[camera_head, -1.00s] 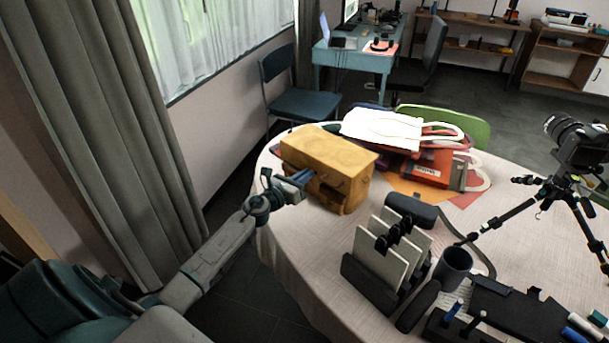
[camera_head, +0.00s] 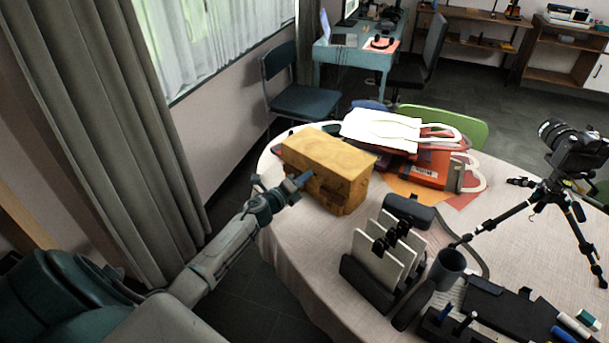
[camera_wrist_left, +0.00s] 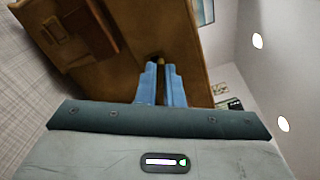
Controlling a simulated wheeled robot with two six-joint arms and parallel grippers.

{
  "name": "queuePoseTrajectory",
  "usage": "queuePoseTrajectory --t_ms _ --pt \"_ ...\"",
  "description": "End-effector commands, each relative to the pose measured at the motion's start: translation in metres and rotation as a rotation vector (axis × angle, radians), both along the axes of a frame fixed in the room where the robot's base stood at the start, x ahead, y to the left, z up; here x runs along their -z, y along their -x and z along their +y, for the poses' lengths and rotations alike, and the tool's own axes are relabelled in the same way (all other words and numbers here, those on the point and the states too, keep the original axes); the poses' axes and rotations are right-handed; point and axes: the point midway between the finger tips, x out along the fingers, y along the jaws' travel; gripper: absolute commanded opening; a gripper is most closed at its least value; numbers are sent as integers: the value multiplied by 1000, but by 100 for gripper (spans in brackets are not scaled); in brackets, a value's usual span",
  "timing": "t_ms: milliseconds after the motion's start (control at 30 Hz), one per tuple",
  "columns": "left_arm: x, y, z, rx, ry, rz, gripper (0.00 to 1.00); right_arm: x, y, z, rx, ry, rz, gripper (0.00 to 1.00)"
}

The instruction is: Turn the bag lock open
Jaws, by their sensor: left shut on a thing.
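A tan-yellow leather bag (camera_head: 328,158) stands upright on the round table, near its left edge. My left gripper (camera_head: 303,179) reaches its near left side. In the left wrist view, the brown face of the bag (camera_wrist_left: 115,75) fills the upper middle. There the blue fingers of my left gripper (camera_wrist_left: 161,72) are closed around a small brass-coloured piece, the bag lock (camera_wrist_left: 158,59). The fingers hide most of the lock, so I cannot tell how far it is turned. My right gripper is not in view.
Folded tote bags (camera_head: 382,128) lie right behind the bag. A black rack with white cards (camera_head: 376,262), a dark cup (camera_head: 447,268) and a camera tripod (camera_head: 548,205) stand to the right. The pale tablecloth (camera_head: 300,235) is bare in front of the bag.

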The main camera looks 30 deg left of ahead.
Motion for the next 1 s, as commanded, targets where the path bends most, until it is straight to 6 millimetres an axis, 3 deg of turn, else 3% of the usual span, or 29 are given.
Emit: queuePoseTrajectory --t_ms 500,1000 --pt "0 0 0 0 380 58 0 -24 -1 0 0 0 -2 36" --pt "2 0 0 0 480 72 0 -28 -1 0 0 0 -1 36"
